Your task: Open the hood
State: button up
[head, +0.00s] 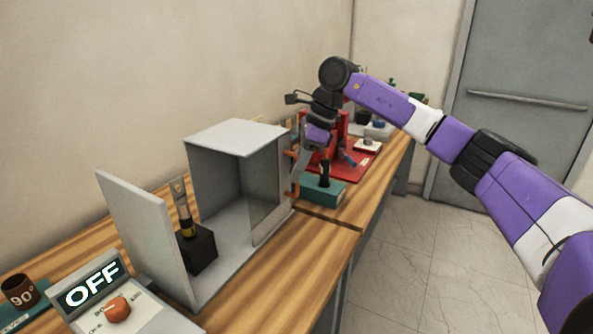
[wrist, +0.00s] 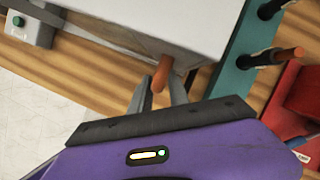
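The grey hood (head: 235,137) is a box-like cover with a flat top, standing at the right end of a grey base on the wooden bench. Its left side is open toward a separate upright grey end wall (head: 140,235). My gripper (head: 296,178) is at the hood's right side. In the wrist view, an orange handle (wrist: 162,73) sticks out from a pale panel. My gripper (wrist: 160,84) has one finger on each side of the handle, close to it. Whether the fingers press on it cannot be told.
A black block (head: 198,249) with a metal-topped part stands in the gap. A teal holder (head: 322,193) with a black-handled tool and a red tray (head: 350,166) lie right of the hood. An OFF switch panel (head: 95,285) is at lower left. The aisle floor (head: 400,260) is clear.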

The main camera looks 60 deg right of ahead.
jog(key=v, duration=0.7)
jog(key=shift+r, duration=0.2)
jog(key=shift+s+d, duration=0.1)
